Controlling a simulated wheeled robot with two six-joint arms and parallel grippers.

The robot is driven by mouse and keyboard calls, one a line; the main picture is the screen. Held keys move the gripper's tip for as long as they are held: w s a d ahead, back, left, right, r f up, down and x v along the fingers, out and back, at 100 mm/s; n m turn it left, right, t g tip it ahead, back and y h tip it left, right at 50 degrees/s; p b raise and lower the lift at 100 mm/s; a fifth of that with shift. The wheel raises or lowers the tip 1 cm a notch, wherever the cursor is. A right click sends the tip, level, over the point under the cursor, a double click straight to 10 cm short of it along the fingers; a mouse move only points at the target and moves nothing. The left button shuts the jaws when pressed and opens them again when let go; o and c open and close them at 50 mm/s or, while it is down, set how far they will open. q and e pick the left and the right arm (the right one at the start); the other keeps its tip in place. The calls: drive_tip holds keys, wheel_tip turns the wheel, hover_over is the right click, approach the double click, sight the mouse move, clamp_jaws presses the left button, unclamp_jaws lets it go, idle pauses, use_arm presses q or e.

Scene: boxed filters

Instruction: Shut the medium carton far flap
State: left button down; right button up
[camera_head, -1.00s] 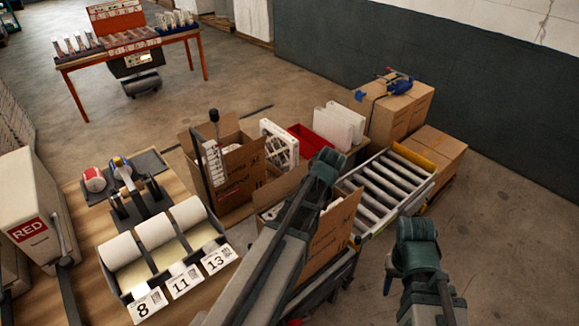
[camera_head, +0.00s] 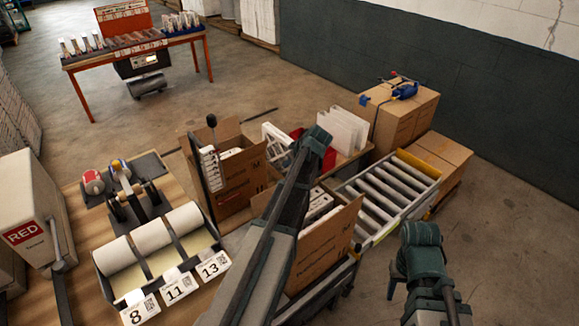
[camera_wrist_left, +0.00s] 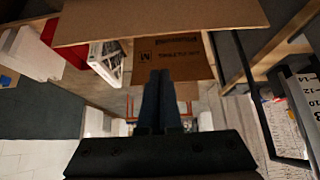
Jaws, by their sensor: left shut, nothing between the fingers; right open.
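An open brown carton (camera_head: 325,250) stands near the front with white filters (camera_head: 318,207) inside. Its near panel stands upright, and my left arm crosses over it and hides much of its far side. A brown cardboard edge (camera_head: 262,203) shows left of the arm. My left gripper (camera_head: 318,138) is beyond this carton, its fingers shut and empty. In the left wrist view, the shut fingers (camera_wrist_left: 160,100) point toward a carton face marked M (camera_wrist_left: 168,58). A broad brown flap (camera_wrist_left: 165,20) spans the top there; contact cannot be told. My right gripper (camera_head: 419,236) is open, right of the conveyor.
Another open carton (camera_head: 240,178) stands behind, with a dark upright post (camera_head: 205,170) beside it. White filters (camera_head: 345,128) and a red bin (camera_head: 328,158) are at the back. A roller conveyor (camera_head: 388,190) lies right; label rolls (camera_head: 150,235) are left.

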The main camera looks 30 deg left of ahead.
use_arm(q)
drive_tip(key=f+b, duration=0.1)
drive_tip(key=f, duration=0.1)
drive_tip(key=f+b, duration=0.4)
drive_tip(key=shift+w+a+f, duration=0.1)
drive_tip(key=shift+a, duration=0.3)
drive_tip(key=shift+f, duration=0.1)
drive_tip(key=shift+b, duration=0.3)
drive_tip(key=shift+t+y, duration=0.3)
drive_tip(key=shift+y, duration=0.4)
drive_tip(key=s+d+f+b, duration=0.1)
drive_tip(key=d+b, duration=0.1)
drive_tip(key=d, duration=0.1)
drive_tip(key=s+d+f+b, duration=0.1)
drive_tip(key=d+f+b, duration=0.1)
drive_tip(key=d, duration=0.1)
drive_tip(key=s+d+f+b, duration=0.1)
drive_tip(key=d+b, duration=0.1)
drive_tip(key=d, duration=0.1)
drive_tip(key=shift+s+d+f, duration=0.15)
drive_tip(key=shift+s+f, duration=0.1)
drive_tip(key=shift+s, duration=0.15)
drive_tip(key=shift+s+d+f+b, duration=0.2)
drive_tip(key=shift+d+f+b, duration=0.25)
drive_tip(key=shift+f+b, duration=0.35)
drive_tip(key=shift+s+d+f+b, duration=0.15)
drive_tip(key=shift+d+f+b, duration=0.3)
drive_tip(key=shift+f+b, duration=0.3)
drive_tip(key=shift+r, duration=0.1)
